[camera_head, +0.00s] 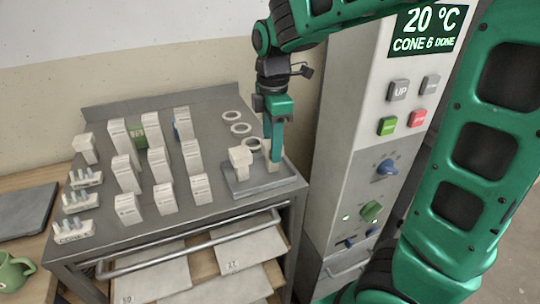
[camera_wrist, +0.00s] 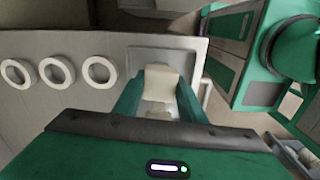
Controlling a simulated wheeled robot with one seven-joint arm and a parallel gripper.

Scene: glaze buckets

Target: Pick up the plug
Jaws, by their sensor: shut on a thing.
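The plug (camera_wrist: 161,80) is a cream block with a wider top. In the wrist view it sits between the two fingers of my gripper (camera_wrist: 159,98), which is shut on it. In the head view my gripper (camera_head: 276,150) points down over the grey tray (camera_head: 262,186), and its finger hides much of the plug. I cannot tell whether the plug touches the tray. A second similar cream plug (camera_head: 241,160) stands upright in the tray just left of my gripper.
White rings (camera_head: 240,128) lie behind the tray. Several white boxes (camera_head: 128,172) stand on the grey table to the left, with cone holders (camera_head: 76,231) at its left edge. A tall control cabinet (camera_head: 350,150) stands close on the right. A rail (camera_head: 190,243) runs below the table's front.

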